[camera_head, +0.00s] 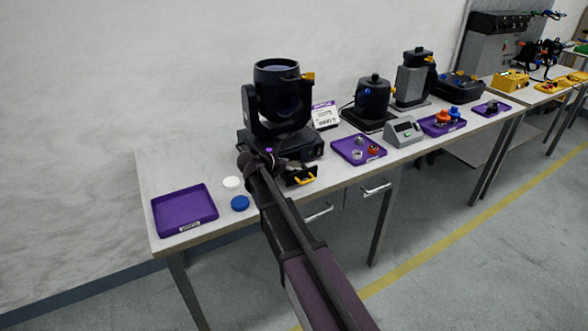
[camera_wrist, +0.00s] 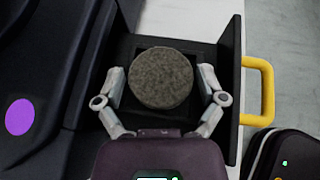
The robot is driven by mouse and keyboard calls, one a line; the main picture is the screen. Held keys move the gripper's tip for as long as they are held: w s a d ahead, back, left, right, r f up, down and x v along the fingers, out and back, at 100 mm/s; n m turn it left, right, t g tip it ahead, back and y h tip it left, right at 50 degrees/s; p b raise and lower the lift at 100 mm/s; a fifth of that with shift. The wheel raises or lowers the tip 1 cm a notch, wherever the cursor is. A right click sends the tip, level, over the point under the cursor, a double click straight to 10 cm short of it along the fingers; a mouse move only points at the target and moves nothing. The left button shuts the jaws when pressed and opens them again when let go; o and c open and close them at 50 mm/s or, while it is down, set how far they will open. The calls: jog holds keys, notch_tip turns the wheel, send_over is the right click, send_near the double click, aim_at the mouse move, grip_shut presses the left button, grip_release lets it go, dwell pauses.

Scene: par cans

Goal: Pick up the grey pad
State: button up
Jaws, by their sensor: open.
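The grey pad (camera_wrist: 161,78) is a round, speckled grey disc in the wrist view. It lies in a black open drawer (camera_wrist: 226,95) with a yellow handle. My gripper (camera_wrist: 161,82) is open, with one finger on each side of the pad. Whether the fingers touch the pad, I cannot tell. In the head view, my arm reaches to the black drawer with the yellow handle (camera_head: 303,177) at the front of the moving-head light (camera_head: 279,105). The pad is hidden there.
A purple tray (camera_head: 184,209), a white disc (camera_head: 232,183) and a blue disc (camera_head: 240,203) are left of my arm. Another purple tray (camera_head: 345,152) with small parts and a grey meter box (camera_head: 404,132) are to the right. Bare table lies between the left tray and the light.

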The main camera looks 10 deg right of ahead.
jog(key=c, duration=0.4)
jog(key=shift+r, duration=0.2)
dwell(0.3)
notch_tip(320, 180, up, 10)
jog(key=p, duration=1)
jog(key=shift+f, duration=0.2)
